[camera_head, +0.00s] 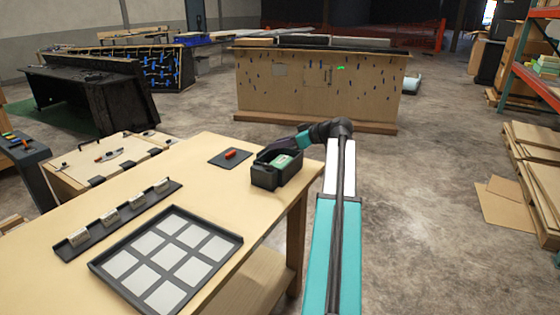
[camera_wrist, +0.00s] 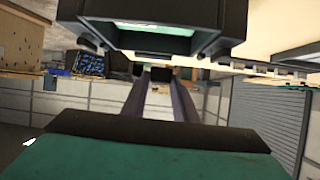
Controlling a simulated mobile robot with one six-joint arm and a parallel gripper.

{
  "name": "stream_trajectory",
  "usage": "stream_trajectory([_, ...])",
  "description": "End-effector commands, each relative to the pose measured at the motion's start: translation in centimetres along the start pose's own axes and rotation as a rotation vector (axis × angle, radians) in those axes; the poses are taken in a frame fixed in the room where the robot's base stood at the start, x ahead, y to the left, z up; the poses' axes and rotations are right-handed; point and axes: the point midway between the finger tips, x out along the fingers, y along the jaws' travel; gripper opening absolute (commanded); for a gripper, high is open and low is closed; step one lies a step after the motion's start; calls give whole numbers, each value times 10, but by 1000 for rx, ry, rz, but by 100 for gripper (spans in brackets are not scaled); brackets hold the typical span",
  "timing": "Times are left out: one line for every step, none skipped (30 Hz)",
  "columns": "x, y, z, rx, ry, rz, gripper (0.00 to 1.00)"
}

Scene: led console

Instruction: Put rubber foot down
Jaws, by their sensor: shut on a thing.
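My gripper (camera_head: 276,148) is at the far right corner of the table, just above and behind the black bin (camera_head: 264,181). Its two fingers (camera_wrist: 160,85) close on a small dark block, which I take to be the rubber foot (camera_wrist: 160,74). The foot is hard to make out in the head view. The bin has an open top and a green and white bottom or content (camera_head: 284,163). The bin also fills the top of the wrist view (camera_wrist: 235,30), which appears upside down. The foot looks clear of the bin.
On the wooden table (camera_head: 217,200) are a dark pad (camera_head: 222,161) with a red piece (camera_head: 231,154), a narrow black rack (camera_head: 122,216) with several labelled blocks, and a black-rimmed tray (camera_head: 232,238) of pale squares. Bare tabletop lies between them. A work cabinet (camera_head: 75,170) stands beyond.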

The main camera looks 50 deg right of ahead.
Motion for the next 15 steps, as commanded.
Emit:
stream_trajectory([3, 0, 7, 3, 0, -1, 5])
stream_trajectory([5, 0, 11, 3, 0, -1, 5])
stream_trajectory([7, 0, 15, 3, 0, -1, 5])
stream_trajectory([8, 0, 18, 2, 0, -1, 5])
stream_trajectory([10, 0, 20, 1, 0, -1, 5])
stream_trajectory([11, 0, 23, 1, 0, -1, 5])
stream_trajectory([12, 0, 24, 1, 1, -1, 5])
stream_trajectory([12, 0, 26, 1, 1, -1, 5])
stream_trajectory([13, 0, 26, 1, 1, -1, 5])
stream_trajectory([13, 1, 27, 1, 1, -1, 5])
stream_trajectory([13, 1, 27, 1, 1, 0, 5])
stream_trajectory([13, 1, 27, 1, 1, 0, 5])
stream_trajectory([13, 1, 27, 1, 1, 0, 5])
stream_trajectory([13, 1, 26, 1, 1, 0, 5])
stream_trajectory([13, 1, 26, 1, 1, 0, 5])
